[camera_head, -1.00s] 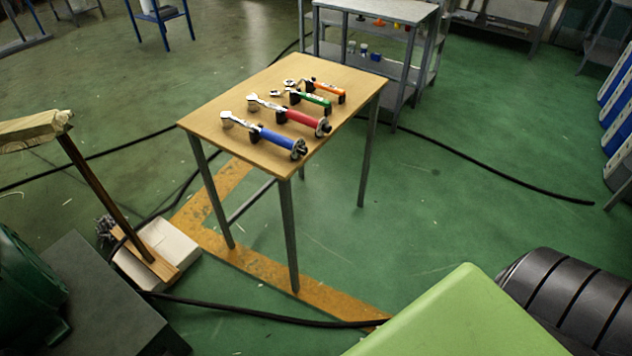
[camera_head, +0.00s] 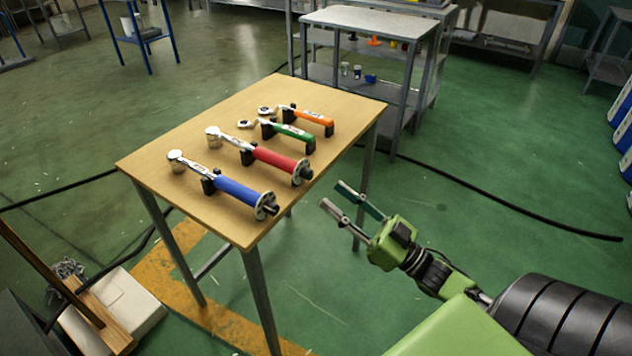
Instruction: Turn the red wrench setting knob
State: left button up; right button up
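The red wrench (camera_head: 273,158) lies on the wooden table (camera_head: 190,120), second from the front, propped on black holders. Its setting knob (camera_head: 303,172) is the round dark and metal end on the right, close to the table's right edge. My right gripper (camera_head: 334,194) is to the right of the table, off its edge and a short way from the knob. Its two fingers are apart with nothing between them, pointing up and left. My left gripper is not in view.
A blue wrench (camera_head: 237,191) lies in front of the red one; a green wrench (camera_head: 290,133) and an orange wrench (camera_head: 313,118) lie behind it. A grey metal shelf (camera_head: 375,28) stands behind the table. The floor (camera_head: 480,190) right of the table is open apart from a black cable.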

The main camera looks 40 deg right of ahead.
aim_at(311, 177)
jog(key=x, duration=0.6)
jog(key=shift+w+a, duration=0.1)
jog(key=shift+w, duration=0.2)
grip_shut()
